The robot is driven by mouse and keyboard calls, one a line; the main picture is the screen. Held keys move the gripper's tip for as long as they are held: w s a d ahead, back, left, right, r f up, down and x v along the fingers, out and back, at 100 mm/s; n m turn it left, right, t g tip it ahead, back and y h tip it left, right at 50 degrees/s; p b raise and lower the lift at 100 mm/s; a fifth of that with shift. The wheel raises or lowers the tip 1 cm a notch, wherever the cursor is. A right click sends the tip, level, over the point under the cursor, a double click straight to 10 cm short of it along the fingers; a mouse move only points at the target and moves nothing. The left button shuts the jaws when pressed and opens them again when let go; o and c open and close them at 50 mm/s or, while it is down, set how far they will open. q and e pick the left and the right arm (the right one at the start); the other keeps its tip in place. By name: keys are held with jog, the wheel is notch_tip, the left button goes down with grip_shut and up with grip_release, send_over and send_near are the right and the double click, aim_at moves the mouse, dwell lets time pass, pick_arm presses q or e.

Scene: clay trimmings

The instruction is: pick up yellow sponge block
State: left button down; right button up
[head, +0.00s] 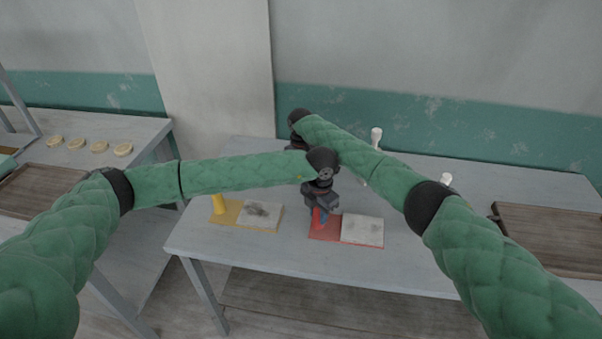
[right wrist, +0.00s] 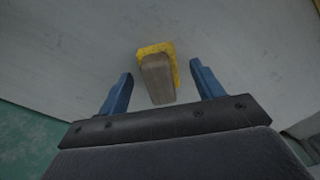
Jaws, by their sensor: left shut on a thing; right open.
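The yellow sponge block (right wrist: 170,52) lies on the grey table in the right wrist view, with a brown-grey block-shaped part on its near side. My right gripper (right wrist: 161,72) is open, its blue fingers on either side of the block and apart from it. In the head view the right gripper is mostly hidden behind my left arm, and I cannot make out the sponge block there. My left gripper (head: 322,203) is shut on a red upright piece (head: 320,216) over the red mat (head: 323,233).
A yellow cylinder (head: 218,204) stands on a yellow mat (head: 225,216) beside a pale slab with a grey lump (head: 257,211). Another pale slab (head: 362,230) lies by the red mat. White pieces (head: 376,136) stand at the back. A brown board (head: 545,238) lies right. My arms cross mid-table.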

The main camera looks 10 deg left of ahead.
jog(key=shift+f, duration=0.35)
jog(key=shift+c, duration=0.3)
jog(key=c, duration=1.1)
jog(key=shift+r, duration=0.1)
notch_tip(320, 180, up, 10)
jog(key=shift+f, duration=0.1)
